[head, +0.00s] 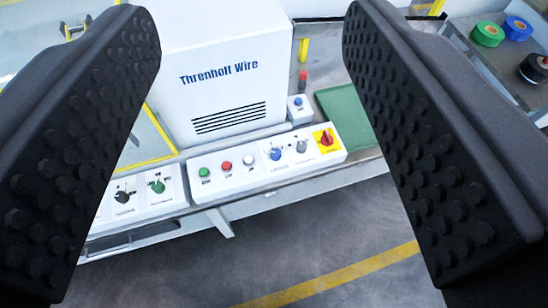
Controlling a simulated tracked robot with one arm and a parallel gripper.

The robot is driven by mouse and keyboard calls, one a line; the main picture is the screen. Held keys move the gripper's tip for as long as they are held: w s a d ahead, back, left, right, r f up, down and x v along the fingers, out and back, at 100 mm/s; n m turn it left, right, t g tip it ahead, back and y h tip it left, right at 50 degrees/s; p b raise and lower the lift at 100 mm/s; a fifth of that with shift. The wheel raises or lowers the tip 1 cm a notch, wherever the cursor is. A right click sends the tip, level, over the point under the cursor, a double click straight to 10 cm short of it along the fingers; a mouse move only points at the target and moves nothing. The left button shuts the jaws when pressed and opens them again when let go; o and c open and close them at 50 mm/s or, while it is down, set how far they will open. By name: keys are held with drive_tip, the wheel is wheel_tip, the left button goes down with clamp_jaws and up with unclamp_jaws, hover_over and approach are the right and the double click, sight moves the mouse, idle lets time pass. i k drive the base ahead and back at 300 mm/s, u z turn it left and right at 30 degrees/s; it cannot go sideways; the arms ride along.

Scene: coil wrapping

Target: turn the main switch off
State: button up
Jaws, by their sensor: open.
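The main switch (326,138) is a red rotary knob on a yellow plate at the right end of a white control panel (215,188). The knob looks close to upright, slightly tilted; its marked position is too small to read. My gripper (250,95) is open and empty, its two black studded fingers at the left and right of the picture. The switch lies between the fingers in the picture, nearer the right one, and apart from both.
The panel also carries a green button (205,172), a red button (227,167) and several knobs. A white machine housing (222,70) rises behind it. A green mat (345,115) lies behind the switch. Tape rolls (488,34) sit on a shelf at the right. Floor in front is clear.

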sight(327, 139)
drive_tip(key=z, duration=0.35)
drive_tip(key=k, duration=0.4)
drive_tip(key=z, duration=0.65)
drive_tip(key=i, duration=1.35)
drive_tip(key=u, duration=0.4)
